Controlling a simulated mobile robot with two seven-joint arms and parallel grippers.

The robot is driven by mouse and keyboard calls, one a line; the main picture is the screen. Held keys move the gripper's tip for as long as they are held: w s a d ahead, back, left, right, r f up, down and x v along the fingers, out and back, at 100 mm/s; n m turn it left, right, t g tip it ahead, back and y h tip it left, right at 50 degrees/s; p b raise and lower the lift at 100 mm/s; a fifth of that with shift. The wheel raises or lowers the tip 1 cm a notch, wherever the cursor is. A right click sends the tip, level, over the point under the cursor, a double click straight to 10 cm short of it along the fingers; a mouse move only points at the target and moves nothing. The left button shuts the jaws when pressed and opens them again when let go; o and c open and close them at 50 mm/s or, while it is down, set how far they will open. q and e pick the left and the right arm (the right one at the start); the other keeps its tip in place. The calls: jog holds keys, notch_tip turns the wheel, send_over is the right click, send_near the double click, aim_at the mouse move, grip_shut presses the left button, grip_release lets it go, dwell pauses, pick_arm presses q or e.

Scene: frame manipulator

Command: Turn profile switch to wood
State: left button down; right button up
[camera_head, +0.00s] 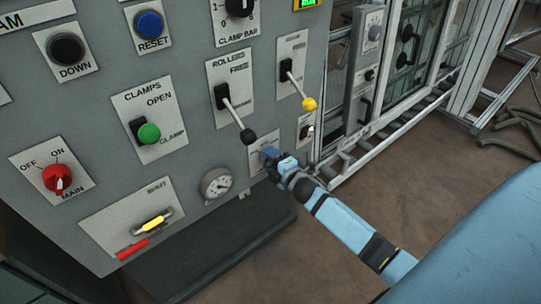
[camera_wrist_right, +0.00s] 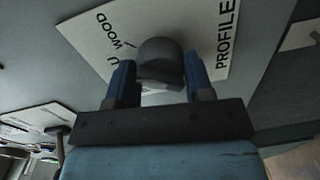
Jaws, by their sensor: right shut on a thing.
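The profile switch (camera_wrist_right: 160,58) is a dark rounded knob on a white plate (camera_wrist_right: 105,38) lettered PROFILE and WOOD. A lone U shows beside WOOD, and the rest of that word is hidden. My right gripper (camera_wrist_right: 160,80) has a blue finger on each side of the knob and is shut on it. In the head view the right gripper (camera_head: 268,155) is at the small plate (camera_head: 262,139) low on the grey panel, and it hides the knob. I cannot tell which word the knob points to. My left gripper is not in view.
Above are two levers, one with a black ball (camera_head: 248,136) and one with a yellow ball (camera_head: 309,104). Brown floor is open below.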

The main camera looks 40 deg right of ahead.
pick_arm(q)
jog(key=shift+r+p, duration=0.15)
jog(key=shift+p, duration=0.2)
pick_arm(e)
jog(key=shift+m, duration=0.6)
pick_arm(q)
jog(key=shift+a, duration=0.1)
pick_arm(e)
jog(key=o, duration=0.9)
